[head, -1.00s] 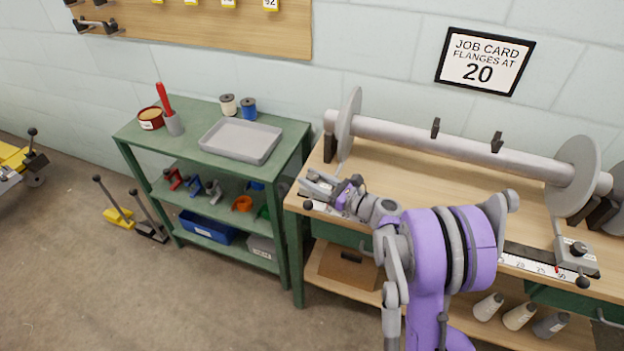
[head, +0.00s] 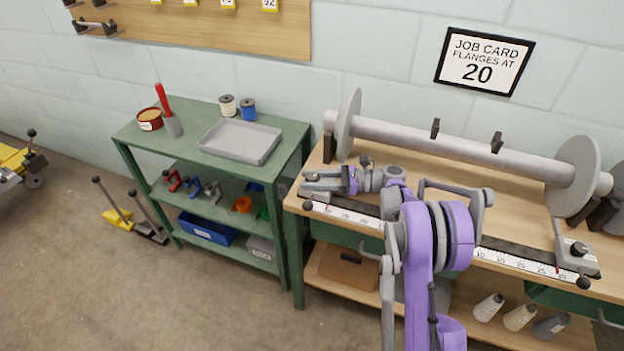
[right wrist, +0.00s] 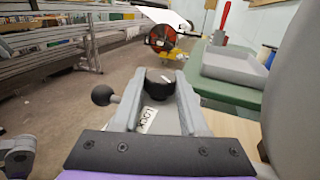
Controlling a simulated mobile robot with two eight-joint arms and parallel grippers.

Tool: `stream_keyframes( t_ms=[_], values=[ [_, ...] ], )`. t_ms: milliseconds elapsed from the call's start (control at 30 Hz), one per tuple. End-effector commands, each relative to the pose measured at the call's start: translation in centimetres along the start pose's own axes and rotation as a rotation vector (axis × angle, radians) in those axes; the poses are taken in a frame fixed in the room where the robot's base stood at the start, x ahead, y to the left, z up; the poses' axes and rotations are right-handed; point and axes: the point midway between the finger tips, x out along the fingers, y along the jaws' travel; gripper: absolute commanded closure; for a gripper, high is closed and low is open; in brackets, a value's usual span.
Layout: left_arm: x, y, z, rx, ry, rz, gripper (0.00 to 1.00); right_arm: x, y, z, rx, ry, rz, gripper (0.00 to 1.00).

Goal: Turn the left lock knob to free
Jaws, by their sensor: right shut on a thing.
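My right gripper (head: 313,181) reaches in from the right, low over the left end of the scale rail, its fingers pointing left. In the right wrist view its two fingers are shut on the round black left lock knob (right wrist: 160,84), which has a pale mark on top. A white label reading LOCK (right wrist: 148,120) shows between the fingers, and a black ball handle (right wrist: 103,95) stands just left of them. In the head view the knob is hidden by the gripper. The right lock knob (head: 578,249) sits on its grey block at the rail's right end. My left gripper is not in view.
A beam with a left flange (head: 348,125) and a right flange (head: 573,178) lies behind the scale rail (head: 510,258). A job card (head: 484,60) reads flanges at 20. A green shelf (head: 180,150) with a grey tray (head: 240,141) stands left of the bench.

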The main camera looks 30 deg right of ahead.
Motion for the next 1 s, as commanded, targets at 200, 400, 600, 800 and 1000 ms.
stream_keyframes(
  t_ms=[200, 400, 600, 800, 1000],
  values=[
    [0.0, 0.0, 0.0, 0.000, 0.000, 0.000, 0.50, 0.0, 0.0, 0.0, 0.000, -0.001, 0.006, 1.00],
    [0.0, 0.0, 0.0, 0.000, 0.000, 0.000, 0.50, 0.0, 0.0, 0.1, 0.000, -0.001, 0.005, 1.00],
    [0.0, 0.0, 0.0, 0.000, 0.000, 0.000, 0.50, 0.0, 0.0, 0.0, 0.000, -0.001, 0.005, 0.27],
    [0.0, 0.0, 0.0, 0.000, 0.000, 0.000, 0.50, 0.0, 0.0, 0.0, 0.000, -0.001, 0.005, 0.27],
    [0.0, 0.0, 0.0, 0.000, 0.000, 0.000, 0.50, -1.3, -0.1, 0.0, -0.001, 0.000, 0.001, 0.27]
  ],
)
